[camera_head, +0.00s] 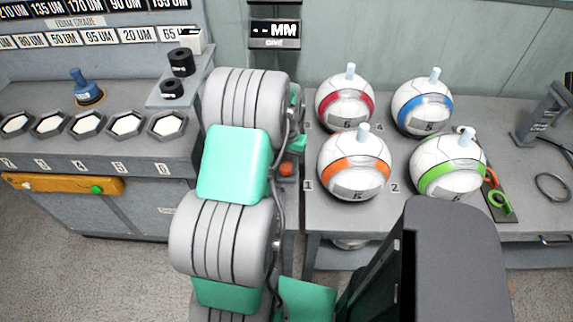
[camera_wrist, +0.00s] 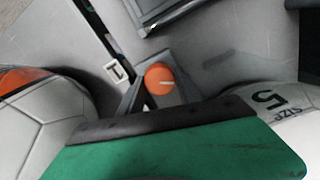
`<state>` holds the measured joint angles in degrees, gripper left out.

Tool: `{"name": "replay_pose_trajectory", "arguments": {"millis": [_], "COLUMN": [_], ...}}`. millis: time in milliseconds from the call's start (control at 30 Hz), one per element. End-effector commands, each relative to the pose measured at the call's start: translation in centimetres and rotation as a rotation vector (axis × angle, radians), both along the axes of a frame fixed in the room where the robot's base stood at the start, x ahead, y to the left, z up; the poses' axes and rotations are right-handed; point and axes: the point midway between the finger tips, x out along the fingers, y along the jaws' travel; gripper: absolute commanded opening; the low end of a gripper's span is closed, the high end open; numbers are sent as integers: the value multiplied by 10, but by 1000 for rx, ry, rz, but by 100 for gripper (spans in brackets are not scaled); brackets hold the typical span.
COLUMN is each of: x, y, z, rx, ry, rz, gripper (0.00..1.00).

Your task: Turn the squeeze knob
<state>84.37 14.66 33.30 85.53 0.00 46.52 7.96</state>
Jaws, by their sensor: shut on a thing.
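A round orange knob (camera_wrist: 160,79), apparently the squeeze knob, shows near the middle of the wrist view, with a pale mark on its face. In the head view it is a small orange spot (camera_head: 286,168) just right of my arm. My gripper (camera_wrist: 157,88) has its grey fingers on either side of the knob and is shut on it. My gripper's green body with a black edge fills the bottom of the wrist view. In the head view my arm hides most of the gripper and the knob's surroundings.
Balls with red (camera_head: 345,101), blue (camera_head: 423,106), orange (camera_head: 354,164) and green (camera_head: 448,167) bands stand close on the right. A row of hexagonal cups (camera_head: 88,124) and black knobs (camera_head: 180,62) are at left. A display (camera_head: 273,30) hangs behind.

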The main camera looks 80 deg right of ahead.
Motion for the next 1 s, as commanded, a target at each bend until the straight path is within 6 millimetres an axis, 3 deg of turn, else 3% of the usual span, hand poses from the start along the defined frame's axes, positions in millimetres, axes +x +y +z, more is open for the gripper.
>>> {"name": "replay_pose_trajectory", "arguments": {"millis": [700, 733, 1000], "x": [0, 0, 0], "y": [0, 0, 0], "z": [0, 0, 0], "rx": [0, 0, 0], "ry": [0, 0, 0], "rz": [-90, -90, -89], "gripper": [1, 42, 62]}}
